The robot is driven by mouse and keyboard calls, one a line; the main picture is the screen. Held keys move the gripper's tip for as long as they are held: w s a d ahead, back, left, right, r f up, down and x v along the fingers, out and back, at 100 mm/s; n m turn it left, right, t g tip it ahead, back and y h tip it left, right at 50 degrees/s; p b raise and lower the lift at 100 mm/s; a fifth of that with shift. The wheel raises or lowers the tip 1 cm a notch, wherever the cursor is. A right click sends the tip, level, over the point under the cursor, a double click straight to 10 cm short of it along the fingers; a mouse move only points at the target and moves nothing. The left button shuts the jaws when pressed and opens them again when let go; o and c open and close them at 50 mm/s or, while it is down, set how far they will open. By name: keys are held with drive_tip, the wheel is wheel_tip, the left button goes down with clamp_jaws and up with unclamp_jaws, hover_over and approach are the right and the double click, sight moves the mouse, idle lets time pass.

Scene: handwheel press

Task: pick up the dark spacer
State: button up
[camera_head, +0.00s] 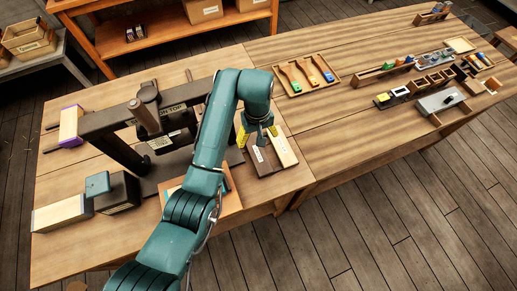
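A dark brown block with a small pale label, seemingly the dark spacer (265,168), lies near the front edge of the near table, right of the press. A pale spacer-like block (284,148) lies close beside it on the right. My gripper (264,141) points down over the far part of these blocks. It is small in the view, and I cannot tell whether its fingers are open, shut or touching a block. My arm covers part of the space left of the blocks.
The dark handwheel press (108,132) stands left of my arm. A dark box (117,193) and a pale block (62,213) sit at the front left. A yellow item (242,137) is just left of my gripper. A tool tray (306,74) lies behind on the right table.

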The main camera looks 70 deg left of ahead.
sight(258, 154)
wheel_tip(258, 154, down, 12)
drive_tip(key=shift+r+b, duration=0.1)
drive_tip(key=shift+b, duration=0.7)
drive_tip(key=c, duration=1.3)
